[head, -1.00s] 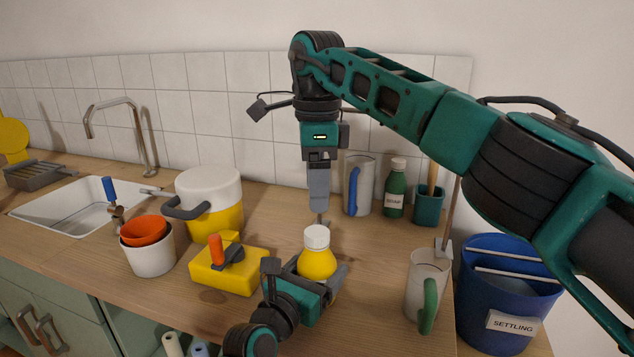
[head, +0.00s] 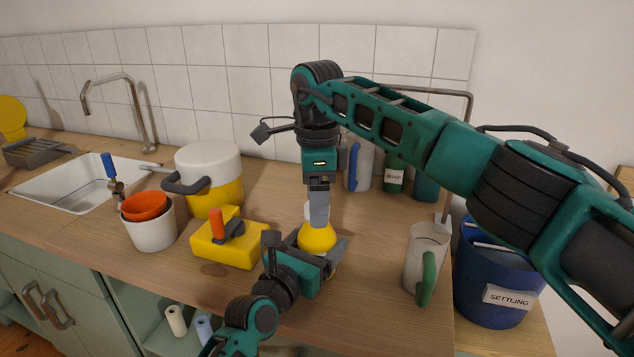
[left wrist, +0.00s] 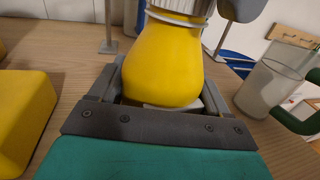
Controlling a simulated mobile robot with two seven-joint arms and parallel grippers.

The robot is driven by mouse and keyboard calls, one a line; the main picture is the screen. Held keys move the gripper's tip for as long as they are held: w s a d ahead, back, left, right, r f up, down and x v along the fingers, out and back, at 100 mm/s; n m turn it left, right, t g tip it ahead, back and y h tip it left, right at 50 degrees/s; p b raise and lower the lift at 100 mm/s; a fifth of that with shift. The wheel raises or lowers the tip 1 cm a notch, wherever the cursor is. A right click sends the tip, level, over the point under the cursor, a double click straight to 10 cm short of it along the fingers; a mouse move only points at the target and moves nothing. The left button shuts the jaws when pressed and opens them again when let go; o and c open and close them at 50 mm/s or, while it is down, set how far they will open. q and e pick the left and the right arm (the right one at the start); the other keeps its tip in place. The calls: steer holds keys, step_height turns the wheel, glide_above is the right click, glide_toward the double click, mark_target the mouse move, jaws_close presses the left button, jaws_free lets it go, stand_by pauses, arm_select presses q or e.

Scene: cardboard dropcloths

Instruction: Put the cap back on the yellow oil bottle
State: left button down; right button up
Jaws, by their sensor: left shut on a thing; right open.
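The yellow oil bottle (head: 317,238) stands upright on the counter, with a white ribbed top that looks like its cap (head: 308,211). In the left wrist view the yellow body (left wrist: 165,65) fills the jaws and the ribbed white part (left wrist: 182,5) is cut by the top edge. My left gripper (head: 325,262) is shut around the bottle's lower body. My right gripper (head: 319,222) points down at the bottle's top, open, its fingers partly hiding the white top. Whether its fingers touch the top I cannot tell. A grey finger shows beside the top in the left wrist view (left wrist: 241,9).
A clear jug with a green handle (head: 424,255) stands to the right. Behind are a blue-handled jug (head: 357,170) and green soap bottle (head: 394,180). The blue settling bucket (head: 487,300) is beyond the counter's right end.

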steer(key=shift+f, duration=0.1)
steer(key=shift+c, duration=0.3)
steer(key=c, duration=1.1)
steer(key=m, duration=0.8)
steer(key=shift+m, duration=0.3)
steer(key=m, duration=0.7)
steer(key=o, duration=1.2)
steer(key=shift+c, duration=0.2)
steer(key=shift+r, duration=2.25)
